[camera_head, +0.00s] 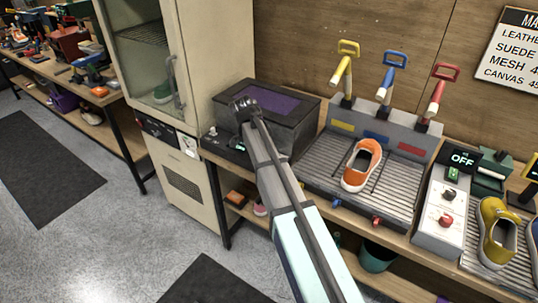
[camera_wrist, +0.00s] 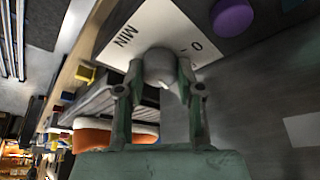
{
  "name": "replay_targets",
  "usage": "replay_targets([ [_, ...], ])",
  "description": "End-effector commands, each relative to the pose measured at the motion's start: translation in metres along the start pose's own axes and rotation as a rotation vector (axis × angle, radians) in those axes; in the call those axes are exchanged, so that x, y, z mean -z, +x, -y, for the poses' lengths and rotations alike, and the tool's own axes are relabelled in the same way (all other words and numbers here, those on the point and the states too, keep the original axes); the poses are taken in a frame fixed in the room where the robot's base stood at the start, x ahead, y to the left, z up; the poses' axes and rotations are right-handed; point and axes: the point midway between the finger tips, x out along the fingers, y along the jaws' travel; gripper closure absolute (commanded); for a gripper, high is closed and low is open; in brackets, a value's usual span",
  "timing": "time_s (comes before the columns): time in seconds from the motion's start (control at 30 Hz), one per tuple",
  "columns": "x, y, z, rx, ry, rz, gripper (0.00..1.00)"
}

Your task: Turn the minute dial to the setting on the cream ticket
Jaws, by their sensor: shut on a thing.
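The minute dial (camera_wrist: 160,62) is a grey round knob on a white plate (camera_wrist: 125,28) marked MIN and 0. In the wrist view my gripper (camera_wrist: 160,85) has its two fingers closed around the knob from both sides. The knob hides part of the plate, and its pointer setting cannot be read. In the head view my gripper (camera_head: 243,108) is at the dark box with a purple window (camera_head: 265,100), and the dial is hidden there. I cannot make out a cream ticket with readable writing in either view.
A wall sign (camera_head: 512,60) lists LEATHER, SUEDE, MESH and CANVAS. An orange shoe (camera_head: 362,165) lies on the grey ribbed tray (camera_head: 322,170), below yellow, blue and red handles. A beige cabinet (camera_head: 225,40) stands left of the box. A control panel (camera_head: 440,215) reads OFF.

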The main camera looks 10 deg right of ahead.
Motion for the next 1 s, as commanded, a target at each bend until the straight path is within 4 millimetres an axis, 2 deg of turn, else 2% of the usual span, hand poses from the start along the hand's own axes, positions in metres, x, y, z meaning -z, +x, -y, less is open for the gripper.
replay_targets([
  [0.5, -0.0005, 0.0015, -0.0013, -0.01, 0.018, 0.002, 0.98],
  [0.53, -0.0005, 0.0015, -0.0013, -0.01, 0.018, 0.002, 0.53],
  [0.57, -0.0004, 0.0014, -0.0012, -0.01, 0.018, 0.002, 0.42],
  [0.6, -0.0004, 0.0013, -0.0011, -0.01, 0.018, 0.001, 0.39],
  [1.0, -0.0002, -0.0055, 0.0001, -0.007, 0.018, 0.001, 0.39],
])
